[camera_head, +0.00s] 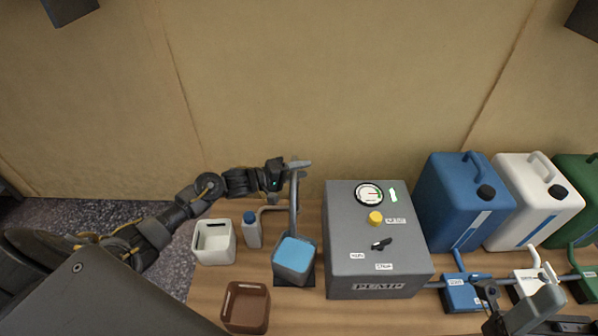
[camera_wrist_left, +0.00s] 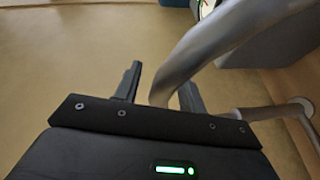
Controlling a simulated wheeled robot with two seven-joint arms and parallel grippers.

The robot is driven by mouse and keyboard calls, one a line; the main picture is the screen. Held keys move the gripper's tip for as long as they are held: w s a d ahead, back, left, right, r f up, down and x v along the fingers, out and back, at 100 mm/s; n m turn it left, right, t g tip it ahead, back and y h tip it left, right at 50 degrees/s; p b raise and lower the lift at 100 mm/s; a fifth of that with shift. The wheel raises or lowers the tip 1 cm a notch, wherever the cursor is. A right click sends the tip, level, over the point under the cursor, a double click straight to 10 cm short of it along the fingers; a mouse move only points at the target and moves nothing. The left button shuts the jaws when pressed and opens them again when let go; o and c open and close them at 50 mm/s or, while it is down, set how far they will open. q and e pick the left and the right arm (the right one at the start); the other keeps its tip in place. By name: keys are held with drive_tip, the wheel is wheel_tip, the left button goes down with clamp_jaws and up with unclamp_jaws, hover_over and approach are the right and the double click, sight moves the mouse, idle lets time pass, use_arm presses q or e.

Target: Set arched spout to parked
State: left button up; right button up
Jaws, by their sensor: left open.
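The arched spout (camera_head: 294,205) is a grey bent pipe standing at the back of the table, left of the pump box. My left gripper (camera_head: 296,168) is at its upper end. In the left wrist view the spout (camera_wrist_left: 205,45) passes between the two open fingers of my left gripper (camera_wrist_left: 160,90). I cannot tell whether either finger touches it. A container with a blue top (camera_head: 294,252) stands on a dark pad near the spout. Dark parts at the lower right look like my right gripper (camera_head: 490,300); its jaw opening is unclear.
The grey pump box (camera_head: 378,278) has a gauge, a yellow knob and a black switch. A white bin (camera_head: 214,255), a blue-capped bottle (camera_head: 252,234) and a brown bin (camera_head: 246,318) stand to the left. Blue (camera_head: 455,205), white (camera_head: 515,180) and green canisters stand right. A wall is behind.

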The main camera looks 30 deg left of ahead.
use_arm(q)
clamp_jaws()
